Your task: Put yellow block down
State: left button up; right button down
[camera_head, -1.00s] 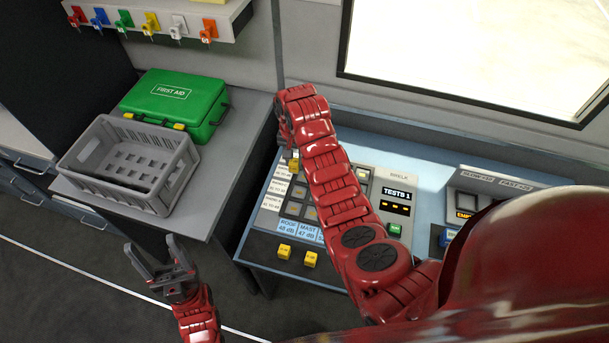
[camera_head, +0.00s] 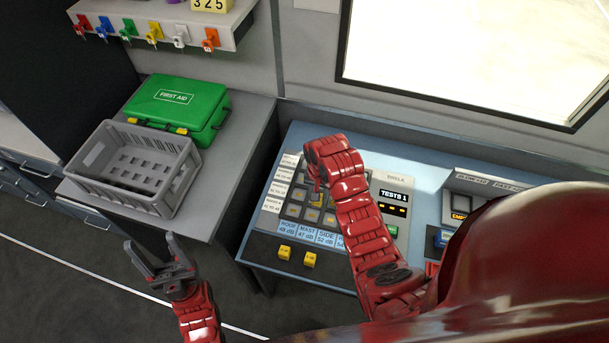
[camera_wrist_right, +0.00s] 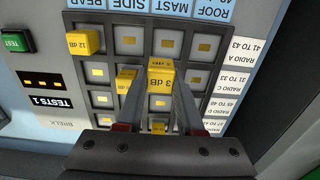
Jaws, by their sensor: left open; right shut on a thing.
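My right gripper (camera_wrist_right: 157,92) is shut on a yellow block (camera_wrist_right: 160,82) marked 3 dB. It holds the block over the grid of square slots (camera_wrist_right: 204,48) on the console; I cannot tell whether the block touches the grid. In the head view, my right arm hides most of this gripper and part of the grid (camera_head: 294,211). Another yellow block (camera_wrist_right: 85,43), marked 12 dB, sits in a corner slot in the wrist view. A further yellow block (camera_wrist_right: 125,80) shows beside the left finger. My left gripper (camera_head: 162,259) is open and empty, beside the console.
A grey crate (camera_head: 176,183) and a green first aid case (camera_head: 178,104) stand on the left counter. Labels border the grid. A green TEST button (camera_wrist_right: 17,42) is near it.

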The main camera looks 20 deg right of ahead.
jog(key=w+b, duration=0.2)
jog(key=w+f+b, duration=0.1)
jog(key=w+b, duration=0.1)
jog(key=w, duration=0.1)
jog(key=w+b, duration=0.2)
jog(key=shift+w+a+f, duration=0.1)
jog(key=shift+w+f, duration=0.15)
jog(key=shift+f, duration=0.1)
jog(key=w+b, duration=0.1)
jog(key=w, duration=0.1)
jog(key=shift+w+r, duration=0.15)
jog(key=shift+w, duration=0.15)
jog(key=shift+w+r+p, duration=0.3)
jog(key=shift+w+p, duration=0.1)
jog(key=shift+w, duration=0.05)
jog(key=shift+w+f, duration=0.15)
jog(key=shift+w, duration=0.7)
jog(key=shift+f+p, duration=0.3)
jog(key=shift+p, duration=0.25)
jog(key=shift+f+p, duration=0.4)
jog(key=shift+f, duration=1.15)
jog(key=shift+f, duration=0.1)
